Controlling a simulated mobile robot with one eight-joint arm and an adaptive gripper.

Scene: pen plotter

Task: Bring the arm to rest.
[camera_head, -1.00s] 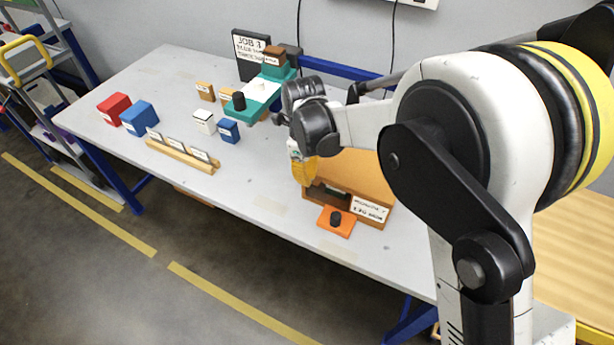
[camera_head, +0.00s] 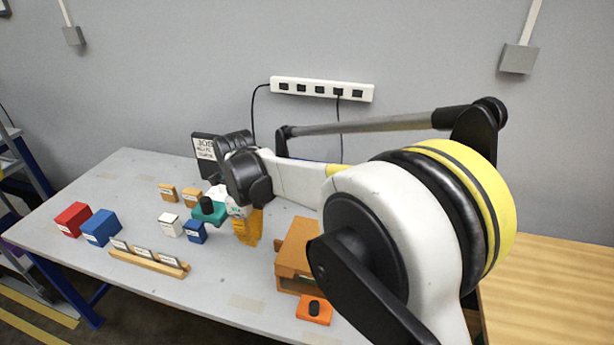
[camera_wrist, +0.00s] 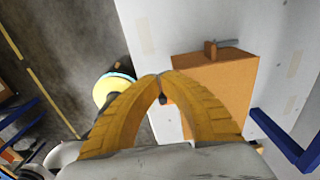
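My gripper (camera_head: 249,240) has yellow fingers and hangs above the bench, left of the orange-brown box in the head view. In the wrist view the two curved fingers (camera_wrist: 161,75) meet at their tips, with nothing visible between the tips. The gripper looks shut and empty. My white and black arm stretches from the right across the head view and hides part of the bench. The teal plotter (camera_head: 208,213) with a black knob is partly hidden behind my wrist.
The orange-brown box (camera_head: 295,250) and an orange block with a black knob (camera_head: 313,311) are close by. Red (camera_head: 73,219) and blue (camera_head: 101,228) boxes, small blocks and a wooden card rail (camera_head: 150,264) stand left. A power strip (camera_head: 322,90) is on the wall.

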